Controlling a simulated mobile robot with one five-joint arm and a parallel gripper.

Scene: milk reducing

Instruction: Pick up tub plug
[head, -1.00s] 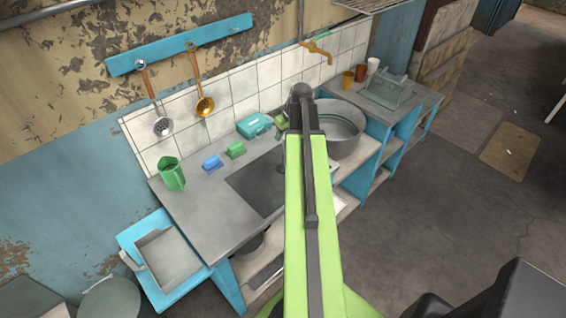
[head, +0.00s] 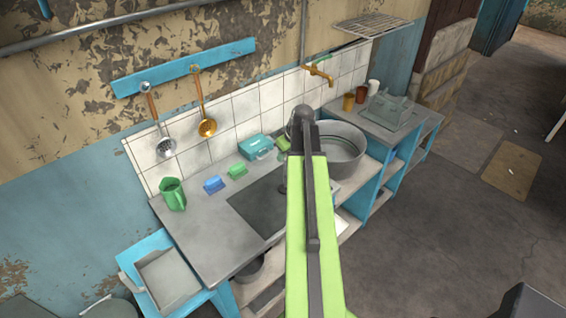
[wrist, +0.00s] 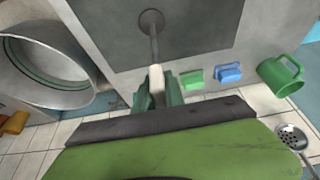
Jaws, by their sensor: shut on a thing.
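The tub plug (wrist: 152,22) looks like a dark round disc with a grey stem, at the top middle of the wrist view over the grey sink (wrist: 200,35). In the head view the dark disc (head: 283,188) shows small at the sink's far right edge, beside my green arm. My gripper (wrist: 157,88) is shut on the pale end of the stem in the wrist view. My arm hides the gripper in the head view. Whether the disc touches the sink is unclear.
A large metal basin (head: 345,150) stands right of the sink. A teal box (head: 254,147), a green block (head: 238,171), a blue block (head: 214,185) and a green mug (head: 172,194) line the tiled wall. A brass tap (head: 318,72) juts above.

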